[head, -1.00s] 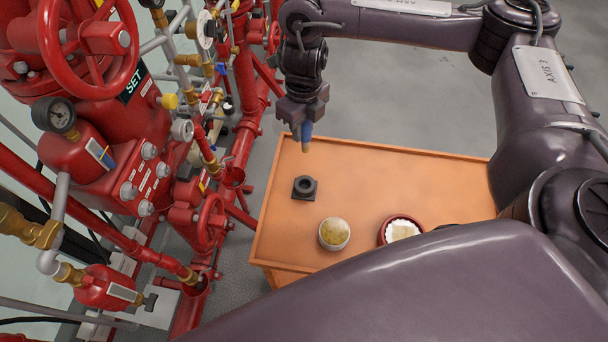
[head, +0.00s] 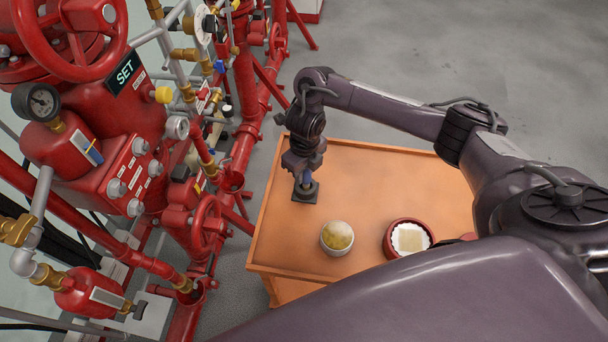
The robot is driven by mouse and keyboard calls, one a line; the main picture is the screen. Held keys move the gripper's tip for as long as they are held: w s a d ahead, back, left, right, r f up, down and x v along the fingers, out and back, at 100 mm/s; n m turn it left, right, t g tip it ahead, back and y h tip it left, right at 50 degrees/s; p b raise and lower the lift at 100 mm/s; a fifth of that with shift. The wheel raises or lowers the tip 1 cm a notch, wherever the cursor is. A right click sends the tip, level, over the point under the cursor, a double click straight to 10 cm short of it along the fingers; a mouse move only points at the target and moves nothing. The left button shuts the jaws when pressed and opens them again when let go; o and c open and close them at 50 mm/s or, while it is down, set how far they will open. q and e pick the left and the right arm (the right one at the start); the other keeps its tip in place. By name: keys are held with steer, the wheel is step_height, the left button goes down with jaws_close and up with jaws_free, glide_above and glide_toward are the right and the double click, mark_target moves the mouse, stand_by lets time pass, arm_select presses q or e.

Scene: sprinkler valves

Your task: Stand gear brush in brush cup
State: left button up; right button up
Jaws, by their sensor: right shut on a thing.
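The brush cup (head: 305,195) is a small dark holder with a square base, standing on the orange table toward its back left. My right gripper (head: 306,178) is directly above it, pointing down. It is shut on the gear brush (head: 307,181), of which a short blue part shows below the fingers. The brush is roughly upright and its lower end is at the cup's opening. I cannot tell how deep it sits, as the gripper and the cup's rim hide the tip. My left gripper is not in view.
On the orange table (head: 390,180), a round pot with yellowish content (head: 337,237) and a red bowl with a white lining and a tan block (head: 409,239) stand near the front. Red valves and pipes (head: 130,160) crowd the left.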

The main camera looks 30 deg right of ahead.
steer(key=shift+f, duration=0.45)
steer(key=o, duration=1)
steer(key=shift+f, duration=0.1)
